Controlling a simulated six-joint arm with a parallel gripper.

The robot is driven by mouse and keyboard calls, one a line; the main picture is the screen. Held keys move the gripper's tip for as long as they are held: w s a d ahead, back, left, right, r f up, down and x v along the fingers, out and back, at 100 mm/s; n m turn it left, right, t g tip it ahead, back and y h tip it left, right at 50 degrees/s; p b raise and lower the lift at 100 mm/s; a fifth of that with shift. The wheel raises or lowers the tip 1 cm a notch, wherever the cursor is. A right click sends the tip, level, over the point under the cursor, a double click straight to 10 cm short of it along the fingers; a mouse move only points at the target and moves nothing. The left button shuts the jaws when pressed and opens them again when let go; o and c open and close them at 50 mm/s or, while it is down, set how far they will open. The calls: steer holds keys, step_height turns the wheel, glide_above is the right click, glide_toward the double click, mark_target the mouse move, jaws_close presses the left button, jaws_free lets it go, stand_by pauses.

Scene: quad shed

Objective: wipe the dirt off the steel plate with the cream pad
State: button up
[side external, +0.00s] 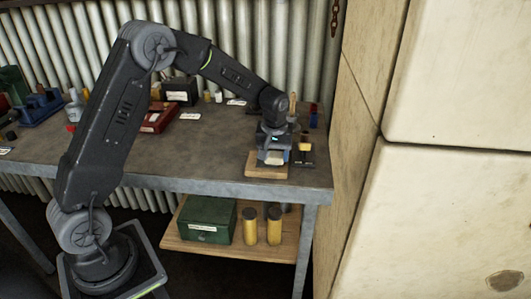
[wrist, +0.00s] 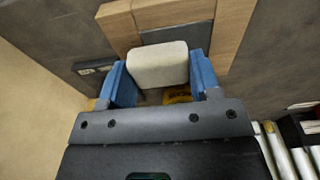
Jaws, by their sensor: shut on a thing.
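The cream pad (wrist: 158,64) is between the blue fingers of my gripper (wrist: 159,72) in the wrist view. My gripper is shut on it. The pad also shows as a pale patch under my gripper (side external: 273,150) in the side view (side external: 273,159). The steel plate (wrist: 180,33) is dark grey and set in a wooden frame (wrist: 120,22). The pad is over the near part of the plate and hides some of it. I cannot tell whether the pad touches it. No dirt is clear on the visible part. The frame (side external: 262,172) lies near the table's front edge.
A dark holder with a yellow thing (side external: 305,147) stands just right of the frame. Small bottles (side external: 313,115) stand behind it. A red case (side external: 158,117) and a blue rack (side external: 40,105) are further left. The wooden wall panel (side external: 362,130) is close to the table's right end.

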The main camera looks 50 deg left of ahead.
mark_target(257, 160)
steer(key=shift+w+d, duration=0.5)
steer(key=shift+d, duration=0.05)
steer(key=s+a, duration=0.4)
steer(key=shift+s+a, duration=0.25)
steer(key=shift+a, duration=0.05)
step_height(257, 160, up, 8)
stand_by(0.6)
